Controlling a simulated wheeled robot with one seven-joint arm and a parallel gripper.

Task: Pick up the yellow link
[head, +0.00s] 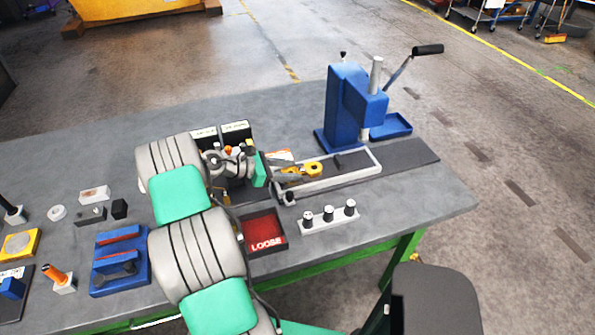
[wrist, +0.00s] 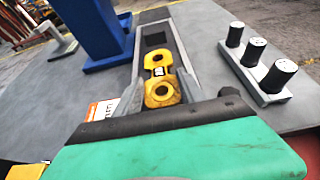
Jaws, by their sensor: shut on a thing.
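My gripper (wrist: 161,88) is shut on that near end. In the head view my gripper (head: 288,174) is at the left end of a long pale tray (head: 345,182), with the link over it. I cannot tell whether the link touches the tray.
A blue press (head: 347,105) with a lever stands behind the tray. A red bin marked LOOSE (head: 265,232) is near my arm. Blue, yellow and small parts lie left. Bare table lies at right.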

